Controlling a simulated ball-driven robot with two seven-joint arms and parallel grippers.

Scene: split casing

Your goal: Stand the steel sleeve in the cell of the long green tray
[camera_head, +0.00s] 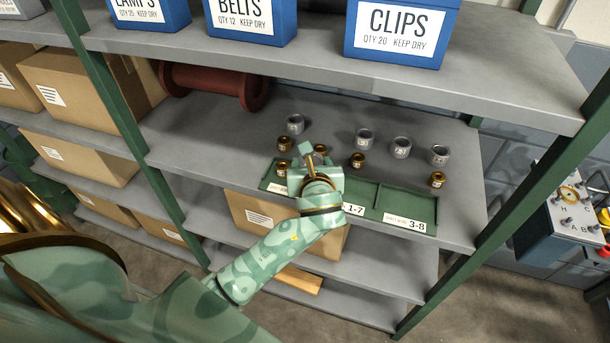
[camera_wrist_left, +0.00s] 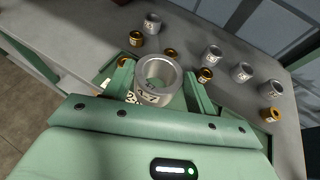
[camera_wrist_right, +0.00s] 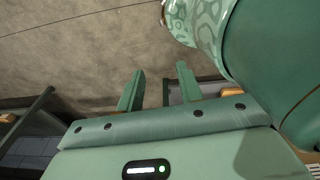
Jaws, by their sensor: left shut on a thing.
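My left gripper (camera_head: 306,165) is over the left part of the long green tray (camera_head: 405,200) in the head view. In the left wrist view this gripper (camera_wrist_left: 160,85) is shut on a grey steel sleeve (camera_wrist_left: 152,97), a ring with a white label, its open bore facing the camera. The sleeve is hidden behind the gripper in the head view. The tray lies along the shelf's front edge, with shallow cells and front labels reading 1-7 and 3-8. Its left part is largely covered by my gripper. My right gripper (camera_wrist_right: 158,88) is open and empty, away from the shelf.
Several other steel sleeves (camera_head: 364,138) and brass bushings (camera_head: 357,160) stand on the shelf behind the tray. A red spool (camera_head: 213,84) lies at the back left. An upper shelf (camera_head: 480,70) with blue bins overhangs. A green post (camera_head: 565,155) stands at right.

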